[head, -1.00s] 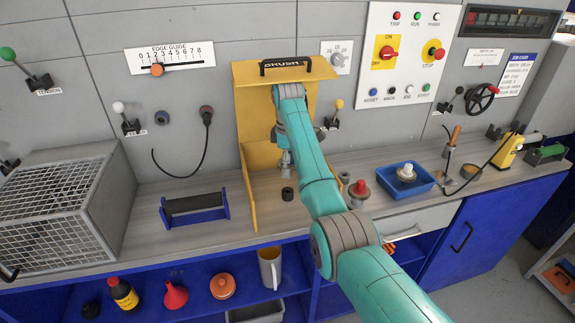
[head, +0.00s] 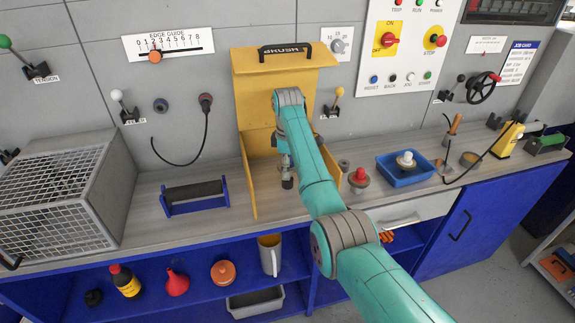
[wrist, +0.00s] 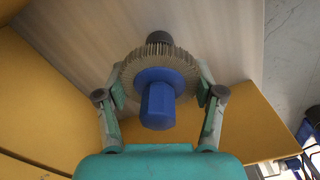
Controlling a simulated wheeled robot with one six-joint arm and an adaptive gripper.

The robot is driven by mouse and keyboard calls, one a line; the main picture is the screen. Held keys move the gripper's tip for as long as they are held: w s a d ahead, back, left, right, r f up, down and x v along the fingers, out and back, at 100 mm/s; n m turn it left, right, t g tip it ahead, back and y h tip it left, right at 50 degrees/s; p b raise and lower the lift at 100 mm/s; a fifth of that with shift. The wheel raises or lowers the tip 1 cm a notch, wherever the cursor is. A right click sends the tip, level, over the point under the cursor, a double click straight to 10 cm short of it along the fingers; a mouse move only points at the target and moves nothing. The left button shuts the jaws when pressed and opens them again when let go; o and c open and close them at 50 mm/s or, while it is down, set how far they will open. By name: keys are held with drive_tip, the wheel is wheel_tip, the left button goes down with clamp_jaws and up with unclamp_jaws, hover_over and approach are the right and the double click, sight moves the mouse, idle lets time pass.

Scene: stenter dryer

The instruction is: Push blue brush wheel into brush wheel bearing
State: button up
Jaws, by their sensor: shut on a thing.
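The brush wheel (wrist: 165,68), a bristled disc with a blue hub (wrist: 158,103), is between the fingers of my gripper (wrist: 160,84) in the wrist view. My gripper is shut on it. The dark round brush wheel bearing (wrist: 160,37) shows just beyond the wheel's far rim, partly hidden by it. I cannot tell whether the wheel touches the bearing. In the head view my gripper (head: 286,172) points down over the bench inside the yellow housing, low over the bearing spot, and the wheel is hardly distinguishable.
The yellow housing marked BRUSH (head: 256,95) has a back and side panel (head: 248,178) close around my gripper. A blue-ended roller (head: 194,196) stands left on the bench. A red-topped part (head: 359,178) and a blue tray (head: 391,178) stand to the right.

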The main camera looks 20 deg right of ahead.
idle(0.4)
drive_tip(key=shift+a+t+y, duration=0.2)
drive_tip(key=shift+t+y, duration=0.3)
drive_tip(key=shift+y, duration=0.1)
drive_tip(key=shift+f+m, duration=0.3)
drive_tip(key=shift+f, duration=1.5)
idle(0.7)
drive_tip(key=o, duration=1.5)
drive_tip(key=shift+c, duration=0.2)
drive_tip(key=r, duration=0.7)
drive_tip(key=shift+s+d, duration=0.2)
drive_tip(key=shift+d, duration=0.2)
drive_tip(key=shift+s+r, duration=0.1)
drive_tip(key=shift+r, duration=0.1)
